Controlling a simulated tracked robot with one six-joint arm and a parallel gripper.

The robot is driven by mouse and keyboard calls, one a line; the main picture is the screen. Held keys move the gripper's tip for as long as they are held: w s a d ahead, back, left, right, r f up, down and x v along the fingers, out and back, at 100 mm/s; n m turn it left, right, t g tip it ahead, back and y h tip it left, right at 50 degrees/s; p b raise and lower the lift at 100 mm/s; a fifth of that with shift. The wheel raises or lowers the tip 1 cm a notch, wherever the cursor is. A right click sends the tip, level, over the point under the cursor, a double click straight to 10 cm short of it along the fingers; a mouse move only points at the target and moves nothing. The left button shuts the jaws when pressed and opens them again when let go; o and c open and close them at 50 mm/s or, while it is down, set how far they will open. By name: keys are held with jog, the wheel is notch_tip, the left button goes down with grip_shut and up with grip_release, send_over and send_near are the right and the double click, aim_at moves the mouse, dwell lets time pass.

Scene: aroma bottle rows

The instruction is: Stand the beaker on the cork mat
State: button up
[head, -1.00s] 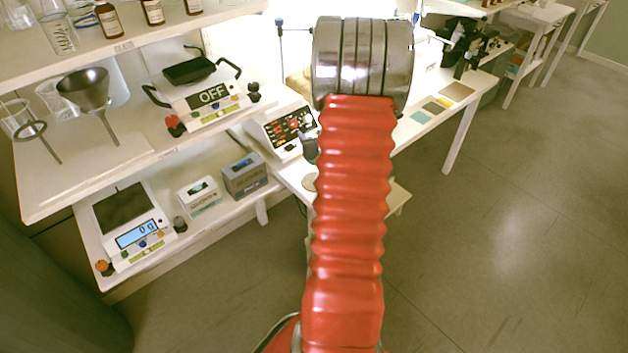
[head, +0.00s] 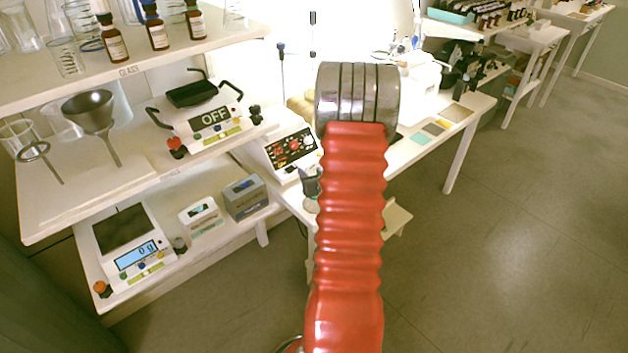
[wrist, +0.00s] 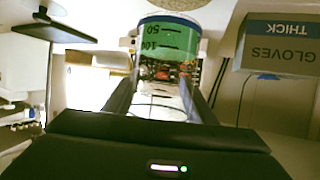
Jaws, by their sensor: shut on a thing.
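The beaker (wrist: 172,42) is clear, with black volume marks and green liquid at its base, and shows upside down in the wrist view. My gripper (wrist: 165,80) is shut on it, one dark finger on each side. A round tan cork mat (wrist: 182,4) is cut off at the top edge of the wrist view, just past the beaker's base. A gap seems to show between base and mat, but I cannot tell its height. In the head view my red arm hides the beaker; part of a round mat-like disc (head: 311,206) shows left of the arm.
A gloves box (wrist: 279,46) stands close beside the beaker in the wrist view. Coloured tiles (head: 433,129) lie on the table behind. The floor at right is clear.

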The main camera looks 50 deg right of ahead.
jog(key=shift+f, duration=2.05)
jog(key=o, duration=1.2)
jog(key=shift+f, duration=0.15)
jog(key=v, duration=1.2)
jog(key=shift+r, duration=0.25)
jog(key=shift+w, duration=0.1)
